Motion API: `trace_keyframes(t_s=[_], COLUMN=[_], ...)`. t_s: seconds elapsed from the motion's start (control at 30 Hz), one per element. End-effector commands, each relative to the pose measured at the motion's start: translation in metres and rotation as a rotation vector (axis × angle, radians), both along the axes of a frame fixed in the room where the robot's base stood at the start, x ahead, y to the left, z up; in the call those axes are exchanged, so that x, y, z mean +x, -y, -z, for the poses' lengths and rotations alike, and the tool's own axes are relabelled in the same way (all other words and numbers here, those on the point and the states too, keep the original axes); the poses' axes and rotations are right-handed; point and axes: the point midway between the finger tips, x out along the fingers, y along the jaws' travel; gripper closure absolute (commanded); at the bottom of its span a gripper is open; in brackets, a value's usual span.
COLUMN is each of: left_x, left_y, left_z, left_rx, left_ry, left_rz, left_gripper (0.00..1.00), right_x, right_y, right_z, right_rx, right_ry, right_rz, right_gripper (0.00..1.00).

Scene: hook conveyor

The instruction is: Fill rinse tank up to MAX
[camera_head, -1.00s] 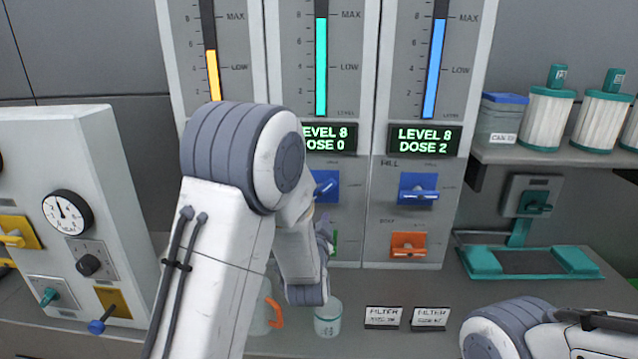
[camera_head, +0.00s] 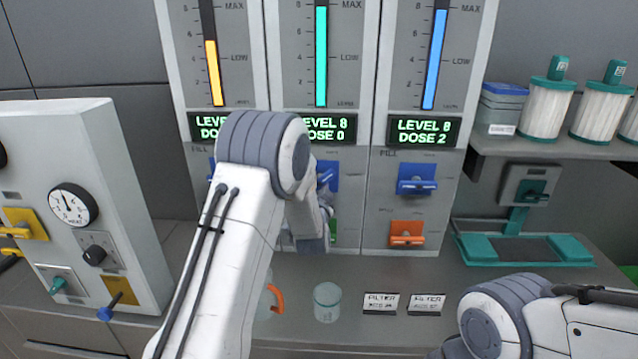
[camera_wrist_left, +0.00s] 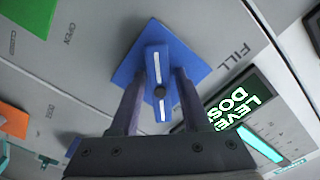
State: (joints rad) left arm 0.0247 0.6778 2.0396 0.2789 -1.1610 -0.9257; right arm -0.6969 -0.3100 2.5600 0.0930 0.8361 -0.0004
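Three tank columns show yellow (camera_head: 213,75), teal (camera_head: 321,60) and blue (camera_head: 433,60) level bars. Teal and blue stand near MAX; yellow is between LOW and MAX. The middle display (camera_head: 323,129) reads LEVEL 8, DOSE 0. Which column is the rinse tank cannot be read. My left gripper (camera_wrist_left: 160,85) is at the middle column's blue fill lever (camera_wrist_left: 158,68), a finger on each side, and looks shut on it. The lever sits turned against its blue plate (camera_wrist_left: 195,66). In the head view my left arm hides most of this. My right gripper is not in view.
The right column has a blue lever (camera_head: 417,186) and an orange one (camera_head: 407,234). A clear cup (camera_head: 327,302) and filter labels (camera_head: 381,303) are on the counter. A gauge panel (camera_head: 85,150) stands left, and a shelf of filter canisters (camera_head: 547,110) is at right.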

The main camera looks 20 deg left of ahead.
Motion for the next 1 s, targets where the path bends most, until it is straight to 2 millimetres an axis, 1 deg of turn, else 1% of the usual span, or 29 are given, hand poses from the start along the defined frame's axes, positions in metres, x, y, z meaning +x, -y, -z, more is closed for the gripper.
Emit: trace_keyframes(t_s=[0.03, 0.1, 0.37, 0.57, 1.0], left_x=[0.000, 0.000, 0.000, 0.000, 0.000], left_y=[0.000, 0.000, 0.000, 0.000, 0.000], left_z=[0.000, 0.000, 0.000, 0.001, 0.000], left_rx=[0.000, 0.000, 0.011, 0.076, 0.399], left_ry=[0.000, 0.000, -0.003, -0.022, -0.113], left_rz=[0.000, 0.000, 0.000, 0.000, 0.000], left_gripper=[0.77, 1.00, 1.00, 1.00, 1.00], right_x=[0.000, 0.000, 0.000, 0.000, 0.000], right_y=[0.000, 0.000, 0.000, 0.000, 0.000], right_z=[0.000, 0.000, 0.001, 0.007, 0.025], right_rx=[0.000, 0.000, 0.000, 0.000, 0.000], right_ry=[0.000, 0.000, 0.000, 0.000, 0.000], right_rz=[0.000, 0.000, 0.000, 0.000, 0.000], right_gripper=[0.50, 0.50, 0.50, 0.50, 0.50])
